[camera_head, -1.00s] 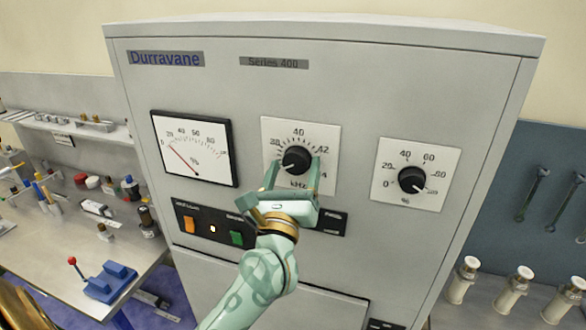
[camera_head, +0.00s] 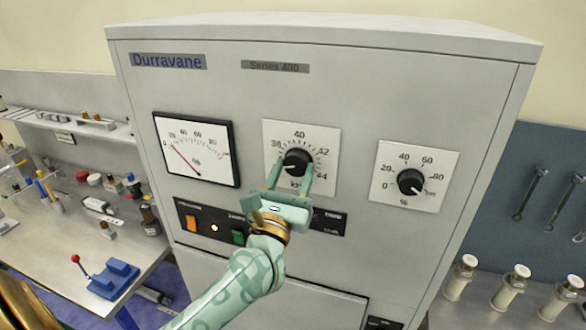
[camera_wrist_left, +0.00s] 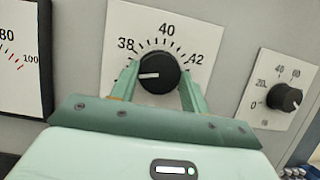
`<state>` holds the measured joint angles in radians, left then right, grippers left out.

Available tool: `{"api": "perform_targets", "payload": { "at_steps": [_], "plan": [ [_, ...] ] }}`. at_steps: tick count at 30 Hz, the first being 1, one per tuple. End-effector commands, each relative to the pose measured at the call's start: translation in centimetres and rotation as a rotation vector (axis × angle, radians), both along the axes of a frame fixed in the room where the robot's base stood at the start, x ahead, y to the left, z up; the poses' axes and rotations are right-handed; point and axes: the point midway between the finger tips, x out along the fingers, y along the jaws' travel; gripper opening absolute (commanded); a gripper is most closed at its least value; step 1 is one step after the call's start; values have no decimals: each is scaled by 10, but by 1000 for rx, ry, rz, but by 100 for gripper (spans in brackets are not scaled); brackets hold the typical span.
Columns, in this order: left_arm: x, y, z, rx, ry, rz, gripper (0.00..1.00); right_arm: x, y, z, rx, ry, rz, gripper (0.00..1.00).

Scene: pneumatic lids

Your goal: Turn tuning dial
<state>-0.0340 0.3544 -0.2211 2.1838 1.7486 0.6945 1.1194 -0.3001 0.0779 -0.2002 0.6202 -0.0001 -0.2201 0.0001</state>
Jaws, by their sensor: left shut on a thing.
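The tuning dial (camera_head: 297,160) is a round black knob on a white kHz scale plate (camera_head: 327,136) on the grey cabinet front. In the left wrist view the knob (camera_wrist_left: 160,71) has a white pointer line facing left, below the 38 mark. My left gripper (camera_head: 292,170) reaches up to it from below. Its two green fingers sit on either side of the knob and are shut on it. The fingers cover the lower sides of the scale. My right gripper is not in view.
A percent meter (camera_head: 193,149) is left of the dial, and a second black percent knob (camera_head: 410,181) is right of it. An orange switch (camera_head: 191,223) and a green switch (camera_head: 238,237) sit below. A cluttered workbench (camera_head: 60,240) stands at the left.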

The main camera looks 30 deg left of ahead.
Motion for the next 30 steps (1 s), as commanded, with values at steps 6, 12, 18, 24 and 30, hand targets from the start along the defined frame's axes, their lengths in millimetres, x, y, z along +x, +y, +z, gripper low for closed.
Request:
{"api": "perform_targets", "payload": {
  "at_steps": [6,12,18,24,30],
  "plan": [
    [0,2,2,204,50,0,23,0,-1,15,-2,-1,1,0],
    [-1,3,1,389,94,-2,23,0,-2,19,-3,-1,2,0],
    [-1,4,1,567,136,-2,23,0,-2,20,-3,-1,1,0],
    [-1,5,1,720,174,0,23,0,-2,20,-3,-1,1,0],
    [-1,6,2,832,202,-1,23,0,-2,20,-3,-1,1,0]
  ]
}}
